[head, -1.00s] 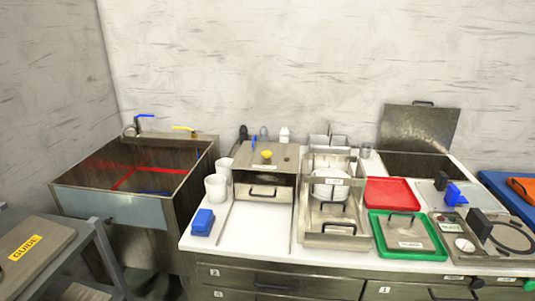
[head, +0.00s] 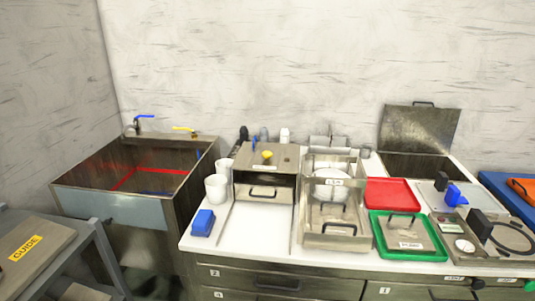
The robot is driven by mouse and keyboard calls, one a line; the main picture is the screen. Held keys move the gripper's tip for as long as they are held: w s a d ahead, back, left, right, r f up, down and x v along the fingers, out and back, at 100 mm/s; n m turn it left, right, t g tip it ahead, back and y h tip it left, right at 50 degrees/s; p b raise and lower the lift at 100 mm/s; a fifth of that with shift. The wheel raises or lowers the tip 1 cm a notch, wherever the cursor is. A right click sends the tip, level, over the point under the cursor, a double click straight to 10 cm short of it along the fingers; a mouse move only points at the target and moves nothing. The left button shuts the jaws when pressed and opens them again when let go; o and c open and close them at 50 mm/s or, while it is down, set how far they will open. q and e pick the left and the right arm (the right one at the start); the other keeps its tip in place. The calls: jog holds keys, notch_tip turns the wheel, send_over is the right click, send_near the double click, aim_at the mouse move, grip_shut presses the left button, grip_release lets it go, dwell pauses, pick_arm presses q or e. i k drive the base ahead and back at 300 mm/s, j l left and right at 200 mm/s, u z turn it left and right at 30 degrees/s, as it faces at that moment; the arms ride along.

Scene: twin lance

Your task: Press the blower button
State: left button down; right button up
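No part is clearly labelled as a blower button. A small yellow knob or button (head: 267,155) sits on top of a metal box (head: 283,160) with a handled front, in the middle of the counter. I cannot tell whether it is the blower button. Blue parts stand on the right, one beside a dark block (head: 455,195). Neither of my grippers shows in the head view.
A metal sink (head: 130,185) stands at the left. The white counter (head: 255,228) holds white cups (head: 216,188), a blue block (head: 203,222), a metal rack (head: 333,235), a red tray (head: 391,194) and a green tray (head: 408,252). A guide board (head: 30,250) lies at lower left.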

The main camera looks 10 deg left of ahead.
aim_at(266, 155)
jog(key=i+z, duration=0.25)
jog(key=i, duration=0.2)
jog(key=i+j+z, duration=0.25)
jog(key=i, duration=0.2)
